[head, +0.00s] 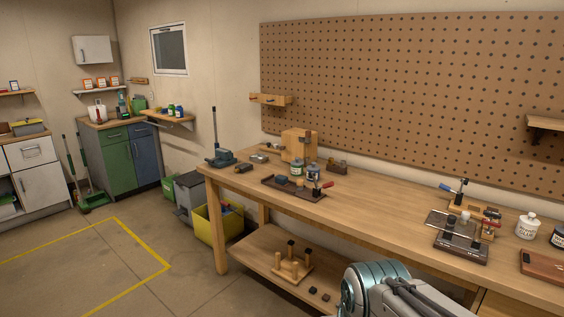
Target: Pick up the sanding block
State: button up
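I cannot make out the sanding block for certain, as the small things on the workbench (400,229) are far off. A small dark grey block (244,169) lies near the bench's left end, and a flat greyish piece (260,158) lies just behind it. A small blue-grey block (281,180) sits in the dark tray (268,186), beside jars. Part of my arm shows at the bottom, in front of the bench. My gripper's fingers are not in view.
A wooden block stand (297,145) is at the bench's back. The bench's middle is mostly clear. A yellow bin (222,222) stands by the left leg. Open floor lies left.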

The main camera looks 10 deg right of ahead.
aim_at(280, 180)
jog(key=u, duration=0.4)
jog(key=i, duration=3.1)
jog(key=z, duration=0.75)
